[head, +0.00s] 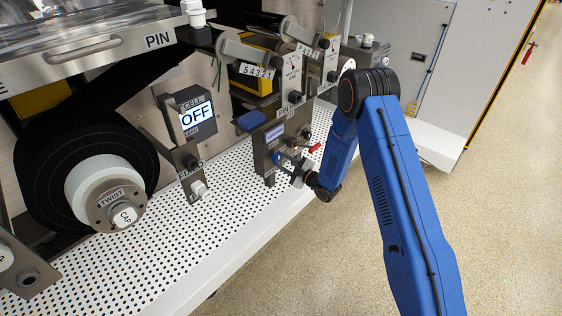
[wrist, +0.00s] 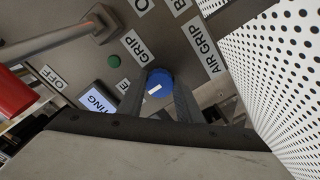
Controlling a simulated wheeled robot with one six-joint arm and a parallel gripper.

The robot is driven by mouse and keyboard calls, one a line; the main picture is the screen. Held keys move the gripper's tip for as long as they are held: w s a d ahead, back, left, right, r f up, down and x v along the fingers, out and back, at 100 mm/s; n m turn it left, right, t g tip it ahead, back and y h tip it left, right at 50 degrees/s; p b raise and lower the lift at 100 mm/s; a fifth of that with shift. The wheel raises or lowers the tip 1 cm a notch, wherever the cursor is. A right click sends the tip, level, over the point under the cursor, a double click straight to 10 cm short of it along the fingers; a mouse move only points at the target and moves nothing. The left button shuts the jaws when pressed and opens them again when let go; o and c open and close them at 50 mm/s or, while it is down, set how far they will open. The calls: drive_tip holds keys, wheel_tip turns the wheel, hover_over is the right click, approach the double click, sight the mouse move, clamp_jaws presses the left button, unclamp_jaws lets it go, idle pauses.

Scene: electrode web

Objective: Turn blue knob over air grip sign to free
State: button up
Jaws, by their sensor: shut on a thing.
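The blue knob (wrist: 159,84) sits on a grey panel in the wrist view, with a white mark on its face. My gripper (wrist: 160,98) is at the knob, its two dark fingers on either side of it and shut on it. The AIR GRIP sign (wrist: 201,46) is beside the knob on the panel. Another label reading GRIP (wrist: 135,46) is on the knob's other side. In the head view my gripper (head: 285,160) reaches the front of the grey control box (head: 262,160), and the fingers partly hide the knob there.
A red-handled lever (wrist: 14,92) and a green button (wrist: 113,61) are close by on the panel. The white perforated bench (head: 245,215) lies below. A box reading OFF (head: 196,117) and a large black roll (head: 60,170) stand to the left. Open floor (head: 500,200) is at right.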

drive_tip(key=o, duration=1)
drive_tip(key=shift+o, duration=0.2)
drive_tip(key=v, duration=1.7)
drive_tip(key=shift+s+d, duration=0.2)
